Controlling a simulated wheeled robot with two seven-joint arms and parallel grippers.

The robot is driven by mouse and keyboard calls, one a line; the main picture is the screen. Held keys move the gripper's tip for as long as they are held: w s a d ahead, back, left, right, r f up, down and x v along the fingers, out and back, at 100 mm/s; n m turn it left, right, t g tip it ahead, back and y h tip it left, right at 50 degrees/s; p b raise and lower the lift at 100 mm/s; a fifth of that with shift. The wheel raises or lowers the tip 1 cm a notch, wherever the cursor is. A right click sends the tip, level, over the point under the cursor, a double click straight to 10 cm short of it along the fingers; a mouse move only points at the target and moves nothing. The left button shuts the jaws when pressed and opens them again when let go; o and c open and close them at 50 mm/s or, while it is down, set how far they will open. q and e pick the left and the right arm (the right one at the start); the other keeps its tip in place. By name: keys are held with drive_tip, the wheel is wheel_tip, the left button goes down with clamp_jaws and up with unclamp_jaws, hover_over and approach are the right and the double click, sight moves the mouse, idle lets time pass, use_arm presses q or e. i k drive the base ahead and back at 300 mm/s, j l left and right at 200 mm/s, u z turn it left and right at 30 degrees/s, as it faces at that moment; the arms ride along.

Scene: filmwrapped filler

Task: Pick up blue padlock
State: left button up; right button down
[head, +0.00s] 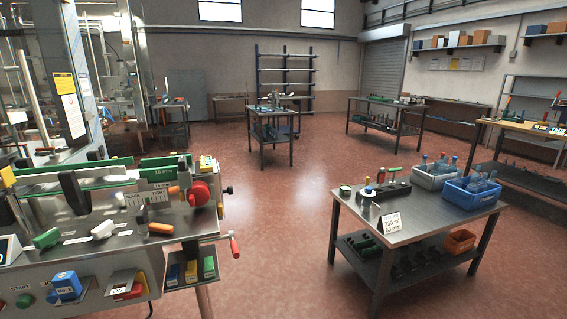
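A blue block-shaped body (67,285) with a pale label, which looks like a padlock, is on the front panel of the machine at the lower left. A smaller blue piece (173,275) stands in a dark tray (186,284) under the machine's right end, beside a yellow piece (191,271) and a green piece (209,267). These also look like padlocks, but they are too small to be sure. Neither of my grippers is in view.
More workbenches stand further back.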

sight(66, 285)
drive_tip(key=u, duration=1.55)
